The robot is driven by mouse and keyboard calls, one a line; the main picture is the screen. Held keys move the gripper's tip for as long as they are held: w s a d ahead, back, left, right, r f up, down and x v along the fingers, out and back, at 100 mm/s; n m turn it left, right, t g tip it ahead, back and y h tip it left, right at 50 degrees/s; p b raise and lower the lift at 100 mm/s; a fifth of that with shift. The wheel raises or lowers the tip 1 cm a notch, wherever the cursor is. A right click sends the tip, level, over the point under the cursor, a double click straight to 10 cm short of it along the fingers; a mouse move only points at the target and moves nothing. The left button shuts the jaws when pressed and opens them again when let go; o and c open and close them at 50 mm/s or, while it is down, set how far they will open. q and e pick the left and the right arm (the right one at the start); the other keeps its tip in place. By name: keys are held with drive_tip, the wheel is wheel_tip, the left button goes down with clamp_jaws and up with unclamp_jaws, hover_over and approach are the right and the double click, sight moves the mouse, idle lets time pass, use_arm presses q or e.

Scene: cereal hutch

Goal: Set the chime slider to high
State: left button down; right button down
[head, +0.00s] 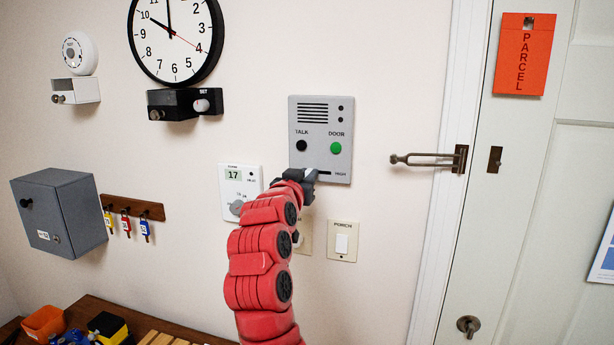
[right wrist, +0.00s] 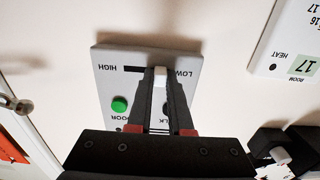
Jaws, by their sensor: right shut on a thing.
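The grey intercom panel (head: 322,155) is on the wall, with a TALK button, a green DOOR button and a dark chime slot (head: 323,172) along its lower edge. HIGH is printed at the slot's right end in the head view. My right gripper (head: 309,178) is at the slot's left part and hides the LOW end. In the right wrist view, which is upside down, its two fingers are shut on the pale slider knob (right wrist: 160,76). The knob stands nearer LOW than HIGH, with bare dark slot between it and HIGH. My left gripper is not in view.
A thermostat (head: 236,188) is left of the panel, close to my right arm. A PORCH switch (head: 342,241) is below. A clock (head: 177,35) hangs upper left. A door latch (head: 430,159) projects at the right.

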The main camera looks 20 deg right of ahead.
sight(328, 173)
drive_tip(key=s+d+b, duration=0.2)
drive_tip(key=d+b, duration=0.1)
drive_tip(key=shift+f, duration=0.15)
drive_tip(key=shift+s+d, duration=0.1)
drive_tip(key=shift+d, duration=0.1)
drive_tip(key=shift+a, duration=0.1)
drive_tip(key=c, duration=0.8)
unclamp_jaws()
drive_tip(key=shift+s+r, duration=0.1)
drive_tip(key=shift+r, duration=0.1)
